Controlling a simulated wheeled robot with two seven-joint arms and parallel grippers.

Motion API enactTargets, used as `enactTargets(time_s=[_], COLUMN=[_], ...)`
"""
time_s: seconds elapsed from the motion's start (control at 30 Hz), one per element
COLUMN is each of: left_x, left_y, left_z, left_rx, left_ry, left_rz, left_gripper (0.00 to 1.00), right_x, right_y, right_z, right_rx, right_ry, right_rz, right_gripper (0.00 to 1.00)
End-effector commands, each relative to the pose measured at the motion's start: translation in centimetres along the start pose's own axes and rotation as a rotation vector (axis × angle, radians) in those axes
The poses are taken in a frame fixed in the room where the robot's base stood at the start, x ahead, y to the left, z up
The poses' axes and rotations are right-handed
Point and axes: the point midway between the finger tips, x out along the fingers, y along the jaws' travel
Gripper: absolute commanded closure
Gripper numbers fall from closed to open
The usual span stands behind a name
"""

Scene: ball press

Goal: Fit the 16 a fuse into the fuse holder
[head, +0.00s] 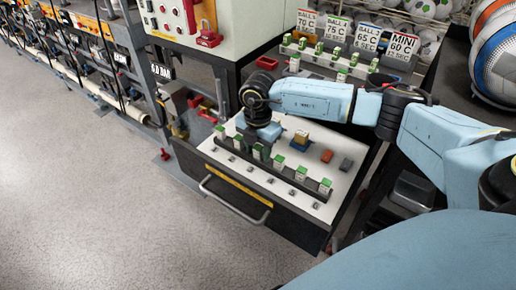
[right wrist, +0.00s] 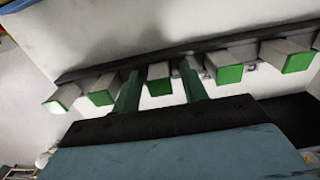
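A row of upright white blocks with green tops, such as this one (head: 303,172), stands along a dark rail (head: 290,178) on the white drawer panel. I cannot read ratings, so I cannot tell which piece is the 16 A fuse or which is the holder. My right gripper (head: 258,146) points down at the row's left-middle part. In the right wrist view its two green fingers (right wrist: 160,92) stand apart, one on each side of a green-topped block (right wrist: 159,80), with gaps on both sides. The fingertips' depth is unclear. My left gripper is out of view.
Behind the row, a blue-and-yellow block (head: 300,140), an orange block (head: 327,156) and a grey block (head: 346,165) sit on the panel. The drawer handle (head: 232,205) sticks out in front. Another green-topped row (head: 330,60) and number cards stand behind. The floor at left is clear.

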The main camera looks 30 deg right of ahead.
Motion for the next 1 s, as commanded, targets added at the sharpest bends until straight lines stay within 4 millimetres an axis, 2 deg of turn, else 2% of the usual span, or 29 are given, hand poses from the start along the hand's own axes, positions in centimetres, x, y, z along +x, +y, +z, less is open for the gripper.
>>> enactTargets(time_s=[0.17,0.27,0.7,0.83,1.0], left_x=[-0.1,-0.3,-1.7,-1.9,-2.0], left_y=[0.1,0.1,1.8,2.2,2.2], left_z=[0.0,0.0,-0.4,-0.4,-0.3], left_rx=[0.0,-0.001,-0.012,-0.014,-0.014], left_ry=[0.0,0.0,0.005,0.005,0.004], left_rz=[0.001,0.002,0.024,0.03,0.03], left_gripper=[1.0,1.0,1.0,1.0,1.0], right_x=[-0.2,-1.1,-10.0,-11.6,-12.3], right_y=[0.0,0.1,0.1,0.1,0.0], right_z=[0.0,0.0,0.0,0.0,0.0], right_rx=[0.0,-0.001,-0.001,-0.001,-0.001], right_ry=[0.0,0.001,0.0,0.0,0.0], right_rz=[0.0,0.003,0.003,0.001,0.0], right_gripper=[0.57,0.57,0.57,0.57,0.57])
